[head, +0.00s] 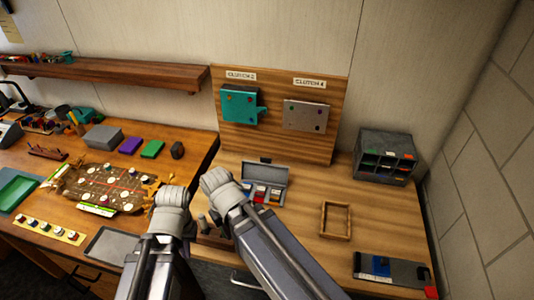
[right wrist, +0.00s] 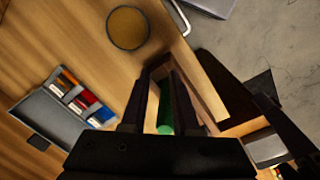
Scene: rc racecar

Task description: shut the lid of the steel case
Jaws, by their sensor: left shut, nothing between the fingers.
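The steel case (head: 280,185) lies open on the wooden table in the head view, with its grey lid (head: 266,170) leaning up at the back. Several red, blue and orange items lie in it. The case also shows at the left of the right wrist view (right wrist: 50,118). My left gripper (head: 172,197) is left of the case, shut and empty; its fingertips are mostly hidden. My right gripper (right wrist: 160,95) has its fingers apart over a wooden tray with a green cylinder (right wrist: 165,108) visible between them. My right arm covers part of the front of the case.
A wooden frame (head: 335,220) lies right of the case and a grey compartment box (head: 385,157) stands behind it. An upright panel (head: 275,130) stands behind the case. A round brown disc (right wrist: 128,28) lies near the right gripper. Bare table surrounds the frame.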

